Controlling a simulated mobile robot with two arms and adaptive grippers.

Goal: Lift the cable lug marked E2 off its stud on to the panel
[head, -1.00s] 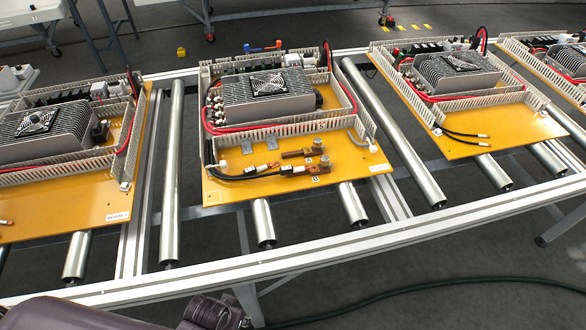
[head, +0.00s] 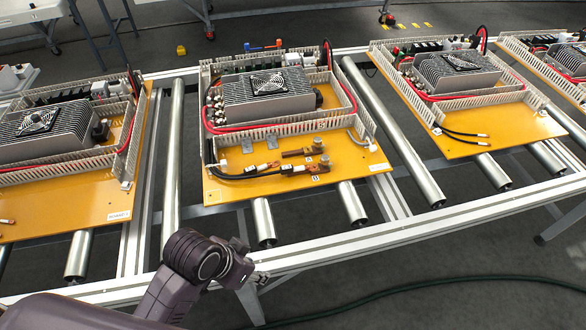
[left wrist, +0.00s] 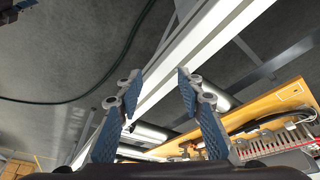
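The middle yellow panel (head: 350,180) lies on the rollers in the head view. Two copper pieces with studs sit near its front: an upper one (head: 293,153) and a lower one (head: 298,169). Black cables (head: 238,174) run towards them from the left. The small tags beside them are too small to read, so I cannot tell which lug is E2. My left arm and wrist show at the bottom of the head view, in front of the conveyor. In the left wrist view my left gripper (left wrist: 159,80) is open with nothing between its fingers.
The conveyor's front rail (head: 340,243) runs between my left arm and the panel. A white slotted duct (head: 290,131) and a finned box (head: 262,94) stand behind the studs. Similar panels lie left and right. A green hose (head: 400,290) lies on the floor.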

